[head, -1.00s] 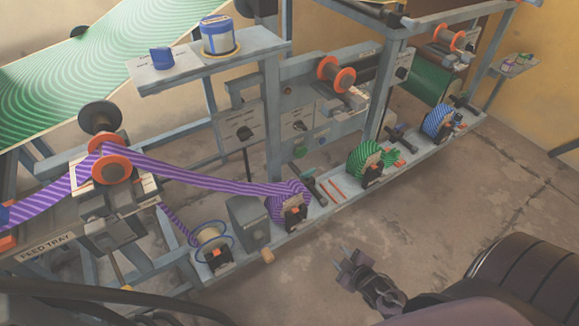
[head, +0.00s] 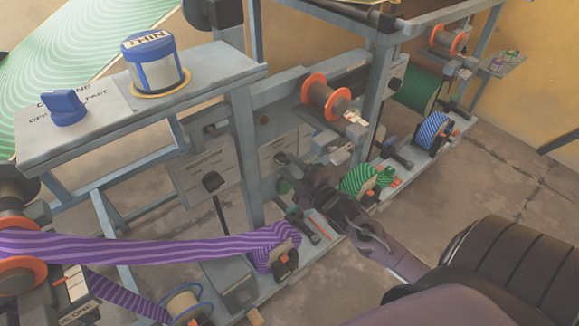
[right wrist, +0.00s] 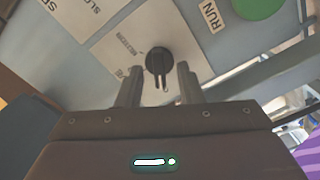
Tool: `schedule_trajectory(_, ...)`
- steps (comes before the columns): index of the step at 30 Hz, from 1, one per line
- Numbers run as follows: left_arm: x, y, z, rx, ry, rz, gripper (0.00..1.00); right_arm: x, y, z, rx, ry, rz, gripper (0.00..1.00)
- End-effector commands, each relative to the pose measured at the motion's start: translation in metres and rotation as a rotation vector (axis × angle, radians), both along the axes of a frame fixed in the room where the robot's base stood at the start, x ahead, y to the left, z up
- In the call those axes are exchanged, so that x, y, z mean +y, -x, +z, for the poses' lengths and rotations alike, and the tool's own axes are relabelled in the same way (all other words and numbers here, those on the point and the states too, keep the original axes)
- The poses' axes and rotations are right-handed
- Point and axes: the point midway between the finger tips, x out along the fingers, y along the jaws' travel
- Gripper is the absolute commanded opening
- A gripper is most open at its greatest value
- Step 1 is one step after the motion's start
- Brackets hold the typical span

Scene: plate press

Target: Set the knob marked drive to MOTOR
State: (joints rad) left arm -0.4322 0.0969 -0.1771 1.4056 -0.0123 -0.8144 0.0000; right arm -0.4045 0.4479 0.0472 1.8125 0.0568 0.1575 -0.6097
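A black knob (right wrist: 158,60) sits on a white label plate in the right wrist view. Its pointer lies towards the bottom of that picture. Two small words stand left of it, too blurred to read surely, so I cannot confirm its marking. My right gripper (right wrist: 158,84) is open, its fingers on either side of the knob's lower part. I cannot tell whether they touch it. In the head view the right gripper (head: 284,161) is up against the machine's front panel and hides this knob. My left gripper is not in view.
A green RUN button (right wrist: 257,6) is close by. An upper shelf holds a blue knob (head: 65,107) and a blue canister (head: 155,63).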

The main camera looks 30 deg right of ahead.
Motion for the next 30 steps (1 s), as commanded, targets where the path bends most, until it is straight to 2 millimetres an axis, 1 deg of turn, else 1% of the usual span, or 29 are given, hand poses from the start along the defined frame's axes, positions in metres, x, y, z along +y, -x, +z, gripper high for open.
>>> schedule_trajectory(1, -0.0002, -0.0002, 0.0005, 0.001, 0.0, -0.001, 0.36, 0.0006, -0.0041, 0.0001, -0.001, 0.0, 0.0, 0.34)
schedule_trajectory(4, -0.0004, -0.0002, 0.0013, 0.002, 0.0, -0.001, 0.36, 0.0008, -0.0077, -0.0003, 0.001, -0.001, -0.001, 0.34)
schedule_trajectory(11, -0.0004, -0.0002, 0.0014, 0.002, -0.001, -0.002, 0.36, 0.0008, -0.0082, -0.0003, 0.001, -0.001, 0.0, 0.34)
schedule_trajectory(14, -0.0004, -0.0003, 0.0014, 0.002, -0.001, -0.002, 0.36, 0.0009, -0.0081, -0.0002, 0.001, -0.001, 0.0, 0.23)
schedule_trajectory(19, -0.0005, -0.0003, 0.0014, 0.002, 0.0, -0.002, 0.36, 0.0009, -0.008, -0.0003, 0.001, -0.001, 0.0, 0.01)
schedule_trajectory(29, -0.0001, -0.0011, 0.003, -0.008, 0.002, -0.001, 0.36, 0.0008, -0.008, 0.0005, 0.003, -0.021, 0.0, 0.0)
schedule_trajectory(30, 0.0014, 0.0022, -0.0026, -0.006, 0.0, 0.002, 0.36, 0.0009, -0.008, 0.001, 0.004, -0.032, 0.0, 0.0)
